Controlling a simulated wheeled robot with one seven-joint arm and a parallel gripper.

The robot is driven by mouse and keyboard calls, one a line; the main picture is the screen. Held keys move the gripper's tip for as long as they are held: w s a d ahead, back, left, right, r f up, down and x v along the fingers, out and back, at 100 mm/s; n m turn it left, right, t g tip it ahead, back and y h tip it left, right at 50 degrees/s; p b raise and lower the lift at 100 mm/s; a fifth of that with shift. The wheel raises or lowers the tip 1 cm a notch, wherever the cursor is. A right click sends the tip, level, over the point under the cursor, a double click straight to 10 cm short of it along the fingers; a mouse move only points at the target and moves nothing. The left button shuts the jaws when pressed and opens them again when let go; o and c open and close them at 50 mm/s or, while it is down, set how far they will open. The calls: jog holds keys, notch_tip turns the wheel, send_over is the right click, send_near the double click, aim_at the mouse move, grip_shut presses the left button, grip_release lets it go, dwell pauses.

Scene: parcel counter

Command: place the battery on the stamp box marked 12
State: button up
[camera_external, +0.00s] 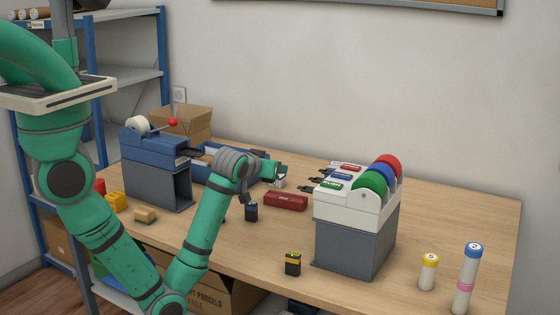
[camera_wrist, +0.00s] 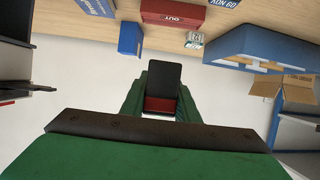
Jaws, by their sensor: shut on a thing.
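My gripper (camera_wrist: 163,98) is shut on a black-and-red battery (camera_wrist: 163,78), which shows between its green fingers in the wrist view. In the external view my gripper (camera_external: 280,171) is above the back middle of the counter, and the held battery cannot be made out clearly. A small whitish block (camera_external: 280,184) with dark marks stands just below the gripper; it also shows in the wrist view (camera_wrist: 194,40). Its marking is too small to read surely as 12. A red box (camera_external: 286,201) lies in front of it; in the wrist view this box (camera_wrist: 172,12) reads OUT.
A black-and-blue battery (camera_external: 251,212) and a black-and-yellow one (camera_external: 293,264) stand on the counter (camera_external: 450,213). A grey-and-white stand with colored discs (camera_external: 355,235) is to the right. A blue tape machine (camera_external: 155,165) is to the left. Two capped tubes (camera_external: 428,272) (camera_external: 466,280) stand front right.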

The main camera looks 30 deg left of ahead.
jog(key=w+a+m+h, duration=0.1)
jog(key=w+a, duration=0.1)
jog(key=w, duration=1.6)
jog(key=w+a+m+h, duration=0.4)
jog(key=w+a+h, duration=0.1)
jog(key=w+a, duration=0.3)
jog(key=shift+g, duration=0.4)
jog(key=f, duration=1)
jog(key=shift+s+a, duration=0.2)
jog(key=shift+f, duration=0.1)
jog(key=o, duration=1.1)
